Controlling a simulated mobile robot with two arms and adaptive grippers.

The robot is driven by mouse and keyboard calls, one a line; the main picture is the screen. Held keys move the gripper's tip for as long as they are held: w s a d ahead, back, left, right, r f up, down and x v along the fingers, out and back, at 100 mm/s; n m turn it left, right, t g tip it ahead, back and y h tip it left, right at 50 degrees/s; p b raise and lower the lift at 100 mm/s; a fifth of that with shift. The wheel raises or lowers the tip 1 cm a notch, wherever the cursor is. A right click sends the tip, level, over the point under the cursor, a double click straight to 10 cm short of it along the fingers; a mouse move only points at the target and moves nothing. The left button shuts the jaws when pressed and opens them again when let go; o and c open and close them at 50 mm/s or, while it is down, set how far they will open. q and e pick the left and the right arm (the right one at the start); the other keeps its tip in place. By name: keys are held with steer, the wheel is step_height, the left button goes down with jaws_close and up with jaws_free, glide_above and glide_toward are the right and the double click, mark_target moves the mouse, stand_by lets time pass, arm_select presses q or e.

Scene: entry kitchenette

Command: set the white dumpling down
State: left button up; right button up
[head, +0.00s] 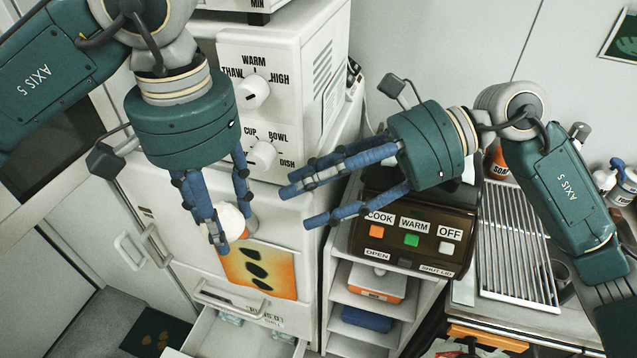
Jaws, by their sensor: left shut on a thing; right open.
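The white dumpling (231,220) is a small round white thing in the head view, left of centre. My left gripper (232,230) is shut on it, with its blue fingers on either side, and they hide part of it. It is in front of the white appliance's face, near an orange panel with dark oval shapes (262,270). I cannot tell what, if anything, is under the dumpling. My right gripper (298,207) is open and empty, with its fingers pointing left, to the right of the dumpling.
A white microwave-like appliance (290,150) with dials stands behind my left gripper. A dark cooker (385,250) with COOK, WARM and OFF buttons sits on a shelf unit (345,299) below my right gripper. An open drawer (240,338) is at the bottom. A ribbed drying rack (515,245) lies at right.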

mark_target(240, 220)
arm_select(q)
steer(key=shift+o, duration=0.2)
steer(key=shift+r, duration=0.1)
arm_select(e)
steer(key=x, duration=1.1)
steer(key=shift+f, duration=0.1)
arm_select(q)
steer(key=shift+d, duration=0.1)
arm_select(e)
steer(key=shift+f, duration=0.1)
steer(key=shift+o, duration=1)
steer(key=shift+w, duration=0.1)
arm_select(q)
steer(key=shift+c, duration=0.2)
arm_select(e)
steer(key=shift+d, duration=0.1)
steer(key=c, duration=0.9)
arm_select(q)
steer(key=shift+c, duration=0.7)
arm_select(e)
steer(key=shift+c, duration=0.3)
arm_select(q)
steer(key=o, duration=1.1)
arm_select(e)
steer(key=shift+w, duration=0.1)
arm_select(q)
steer(key=shift+o, duration=1.3)
arm_select(e)
steer(key=shift+r, duration=0.3)
